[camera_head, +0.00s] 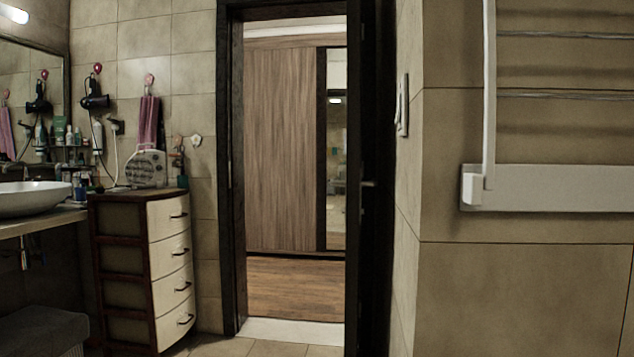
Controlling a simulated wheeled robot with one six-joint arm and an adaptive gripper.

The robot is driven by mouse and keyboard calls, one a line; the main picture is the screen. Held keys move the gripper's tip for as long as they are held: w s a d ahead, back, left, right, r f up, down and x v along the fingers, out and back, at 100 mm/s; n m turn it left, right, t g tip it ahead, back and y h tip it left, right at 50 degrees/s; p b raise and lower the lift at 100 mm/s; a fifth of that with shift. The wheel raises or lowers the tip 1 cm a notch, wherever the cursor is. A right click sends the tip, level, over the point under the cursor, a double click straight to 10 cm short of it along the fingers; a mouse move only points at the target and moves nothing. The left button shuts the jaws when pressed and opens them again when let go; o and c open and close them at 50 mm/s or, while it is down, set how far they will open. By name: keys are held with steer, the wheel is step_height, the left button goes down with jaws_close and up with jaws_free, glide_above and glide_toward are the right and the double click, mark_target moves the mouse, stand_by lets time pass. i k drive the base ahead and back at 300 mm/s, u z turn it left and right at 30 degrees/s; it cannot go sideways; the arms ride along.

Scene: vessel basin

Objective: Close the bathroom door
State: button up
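The bathroom door (376,230) is a dark panel standing open at the right side of the doorway, seen nearly edge-on. Its small metal handle (369,184) shows at about mid-height. The dark door frame (227,180) surrounds the open doorway, through which a wood-panelled wardrobe (285,150) and a wooden floor (295,287) show. The wall corner on the right partly hides the door. My gripper is not in view.
A drawer cabinet (172,270) stands left of the doorway, next to a white basin (32,198) on a counter. A tiled wall (520,290) with a towel rail (550,190) juts out close on the right. The tiled floor before the threshold (292,331) looks clear.

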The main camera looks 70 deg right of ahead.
mark_target(351, 210)
steer(key=z, duration=0.55)
steer(key=i, duration=0.8)
steer(key=z, duration=0.8)
